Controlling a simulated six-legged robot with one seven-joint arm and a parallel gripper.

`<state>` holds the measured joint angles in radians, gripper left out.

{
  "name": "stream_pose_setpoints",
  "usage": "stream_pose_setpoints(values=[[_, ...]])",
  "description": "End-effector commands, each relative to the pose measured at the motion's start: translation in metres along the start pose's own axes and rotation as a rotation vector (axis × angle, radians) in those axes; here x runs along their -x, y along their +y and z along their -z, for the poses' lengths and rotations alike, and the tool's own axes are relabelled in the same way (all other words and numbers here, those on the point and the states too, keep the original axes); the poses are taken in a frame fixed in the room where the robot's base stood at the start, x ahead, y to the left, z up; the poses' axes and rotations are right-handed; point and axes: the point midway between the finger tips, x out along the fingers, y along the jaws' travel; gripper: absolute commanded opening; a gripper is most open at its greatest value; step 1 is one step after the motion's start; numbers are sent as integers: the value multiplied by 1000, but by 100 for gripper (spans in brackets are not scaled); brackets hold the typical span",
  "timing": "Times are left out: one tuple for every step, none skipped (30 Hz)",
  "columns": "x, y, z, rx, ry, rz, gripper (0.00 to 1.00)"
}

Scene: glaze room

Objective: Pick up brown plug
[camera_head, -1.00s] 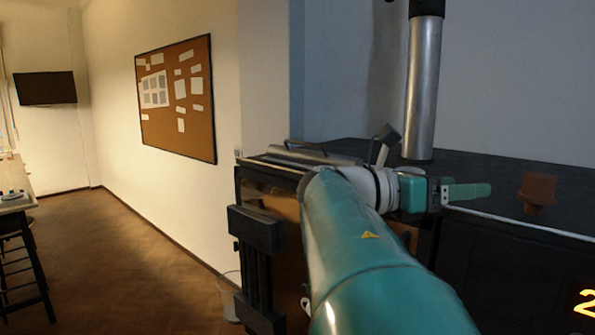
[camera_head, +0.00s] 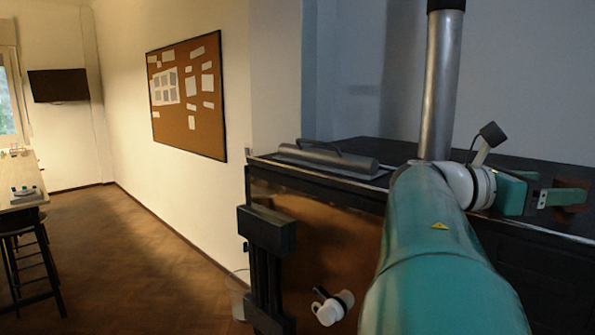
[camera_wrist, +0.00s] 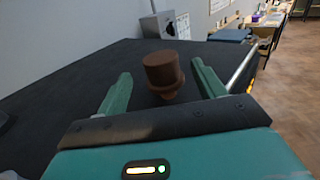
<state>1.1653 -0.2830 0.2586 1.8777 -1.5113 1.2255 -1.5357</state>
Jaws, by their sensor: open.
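The brown plug (camera_wrist: 163,71) stands on the dark top in the wrist view, with a wide upper part and a narrower lower end. It lies between and slightly beyond the two green fingers of my gripper (camera_wrist: 160,90), with a gap on each side. In the head view my gripper (camera_head: 563,194) is at the right, and the plug (camera_head: 572,190) shows partly hidden behind the fingers. My gripper is open and holds nothing.
The dark kiln top (camera_wrist: 60,75) is wide and mostly bare. A metal pipe (camera_head: 441,85) rises behind my arm. A grey handled piece (camera_head: 325,160) lies on the top's left part. A grey box (camera_wrist: 165,26) stands beyond the plug.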

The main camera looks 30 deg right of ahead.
Motion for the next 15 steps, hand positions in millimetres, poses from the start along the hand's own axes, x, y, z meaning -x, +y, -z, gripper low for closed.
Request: stream_pose_setpoints(values=[[-5, 0, 0, 0, 0, 2, 69], [-8, -1, 0, 0, 1, 2, 69], [-14, -2, -1, 0, 1, 3, 69], [-19, -2, -1, 0, 1, 4, 69], [-24, -2, -2, 0, 0, 4, 69], [-30, -3, -2, 0, 0, 3, 69], [-34, -2, -2, 0, 1, 3, 69], [-38, -2, -2, 1, 1, 2, 69], [-43, -1, -2, 1, 1, 1, 69], [-45, -1, -2, 1, 1, 1, 69], [-47, -1, -2, 1, 1, 0, 69], [-49, 0, -2, 0, 0, 0, 69], [-49, 0, -2, 0, 0, -1, 69], [-49, 0, -2, 0, 0, -1, 69], [-49, 0, -2, 0, 0, -2, 69]])
